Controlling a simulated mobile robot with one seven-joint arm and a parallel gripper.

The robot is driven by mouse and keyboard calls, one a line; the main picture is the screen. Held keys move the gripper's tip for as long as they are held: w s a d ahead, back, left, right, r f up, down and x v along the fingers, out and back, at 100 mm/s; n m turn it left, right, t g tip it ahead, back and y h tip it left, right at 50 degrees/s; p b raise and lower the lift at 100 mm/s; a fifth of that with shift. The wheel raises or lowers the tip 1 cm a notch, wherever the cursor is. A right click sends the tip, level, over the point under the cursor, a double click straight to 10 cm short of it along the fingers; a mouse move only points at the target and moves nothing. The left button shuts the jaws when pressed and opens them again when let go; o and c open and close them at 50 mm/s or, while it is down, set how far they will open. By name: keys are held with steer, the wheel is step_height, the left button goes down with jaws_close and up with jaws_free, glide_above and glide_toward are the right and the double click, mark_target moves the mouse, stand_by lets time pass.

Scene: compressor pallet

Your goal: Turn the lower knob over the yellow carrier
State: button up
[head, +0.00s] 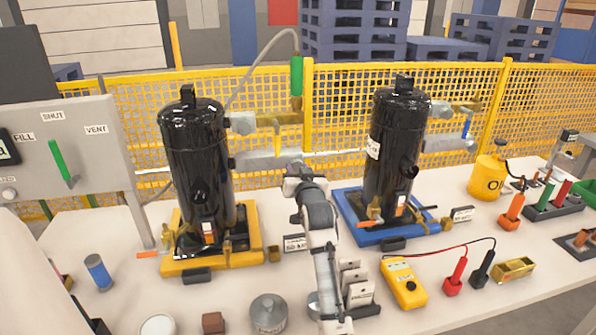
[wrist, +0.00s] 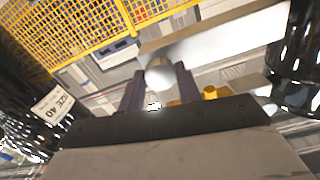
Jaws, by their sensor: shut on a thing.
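The yellow carrier (head: 256,240) stands left of centre in the head view and bears a black tank (head: 196,150). Two grey fittings stick out to the tank's right, one above the other. The lower knob (head: 275,160) is at the lower fitting, partly hidden by my gripper (head: 297,172). In the wrist view, a pale round knob end (wrist: 159,74) sits between the two dark fingers of my gripper (wrist: 160,84). My gripper is shut on it. The knob's turned angle cannot be made out.
A blue carrier (head: 352,212) with a second black tank (head: 393,150) stands right of my arm. A green-handled hanging tool (head: 296,77) is above the upper fitting. A grey control panel (head: 70,150) stands left. A yellow meter (head: 404,284) and a tin (head: 268,312) lie in front.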

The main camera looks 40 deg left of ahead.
steer(key=o, duration=1)
steer(key=shift+c, duration=0.2)
steer(key=shift+d, duration=0.1)
steer(key=b+v, duration=0.3)
steer(key=v, duration=1)
steer(key=shift+s+d, duration=0.15)
steer(key=shift+s, duration=0.15)
